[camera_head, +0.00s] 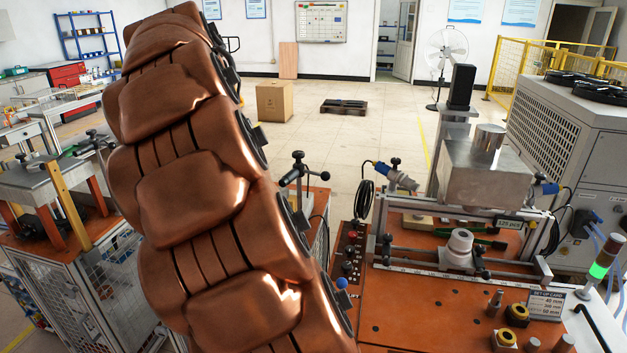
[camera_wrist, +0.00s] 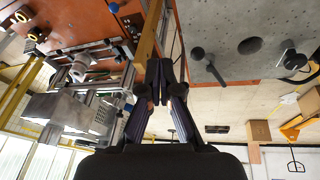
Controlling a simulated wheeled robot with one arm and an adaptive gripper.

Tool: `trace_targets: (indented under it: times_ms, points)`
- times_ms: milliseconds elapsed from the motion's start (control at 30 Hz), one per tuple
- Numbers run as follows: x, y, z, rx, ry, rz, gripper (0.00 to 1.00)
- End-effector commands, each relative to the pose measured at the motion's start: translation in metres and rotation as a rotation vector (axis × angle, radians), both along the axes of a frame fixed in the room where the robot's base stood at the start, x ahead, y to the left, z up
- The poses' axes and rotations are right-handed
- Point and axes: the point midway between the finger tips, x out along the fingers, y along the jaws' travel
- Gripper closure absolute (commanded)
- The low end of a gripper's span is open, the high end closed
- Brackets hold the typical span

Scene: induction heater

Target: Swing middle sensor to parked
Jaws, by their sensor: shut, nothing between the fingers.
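A silver cylindrical sensor head (camera_head: 398,178) with a blue connector sits on a black-knobbed clamp at the rear left of the heater bench. Another blue-ended sensor (camera_head: 546,189) is at the right, beside the metal box. A dark swing arm with black knobs (camera_head: 298,174) stands between my arm and the bench. I cannot tell which one is the middle sensor. In the wrist view, my gripper (camera_wrist: 158,92) is shut and empty. A dark knobbed lever (camera_wrist: 206,64) on a grey plate appears to its right, apart from it. My gripper is hidden in the head view.
The orange heater bench (camera_head: 420,310) carries a rail frame, a white roller (camera_head: 460,242) and a metal box (camera_head: 487,172). A control panel (camera_head: 348,252) is on its left side. A chiller (camera_head: 560,130) stands at right. My copper arm blocks much of the left.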

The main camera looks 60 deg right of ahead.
Motion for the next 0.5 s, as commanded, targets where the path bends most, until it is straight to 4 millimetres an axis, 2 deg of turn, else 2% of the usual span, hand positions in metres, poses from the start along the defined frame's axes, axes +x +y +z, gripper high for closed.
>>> trace_targets:
  times_ms: [33,300,500]
  points:
    - [0.005,-0.017,0.000,-0.022,-0.009,-0.051,1.00]
    - [0.022,-0.087,0.004,-0.117,-0.062,-0.297,1.00]
    - [0.027,-0.123,0.000,-0.158,-0.093,-0.416,1.00]
